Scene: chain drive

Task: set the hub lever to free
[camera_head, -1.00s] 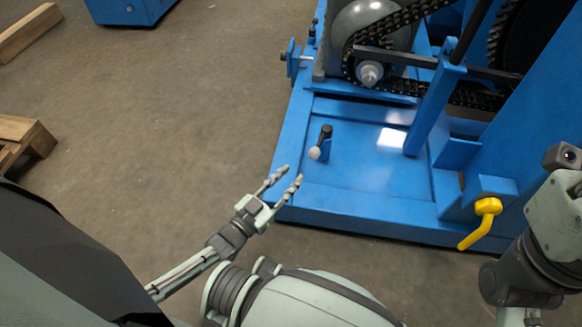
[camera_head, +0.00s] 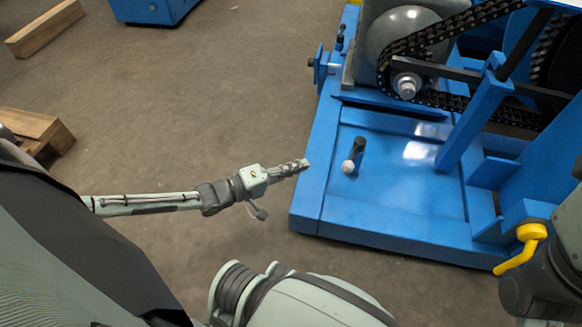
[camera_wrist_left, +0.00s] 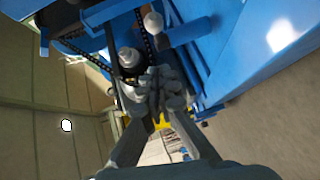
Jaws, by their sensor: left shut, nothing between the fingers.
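A short lever with a white ball knob (camera_head: 348,167) and a dark cylindrical post (camera_head: 359,147) stands on the blue base plate of the machine. I cannot tell for certain that it is the hub lever. The white knob also shows at the top of the left wrist view (camera_wrist_left: 153,22). My left gripper (camera_head: 304,164) is shut and empty, its fingertips over the plate's left edge, a little left of the knob and apart from it. In the left wrist view its closed fingers (camera_wrist_left: 158,88) point toward the machine.
A yellow bent handle (camera_head: 523,246) sits at the machine's front right, close to my right arm. The chain (camera_head: 430,36) and sprocket shaft (camera_head: 406,85) are behind the lever. A blue upright (camera_head: 474,122) rises to its right.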

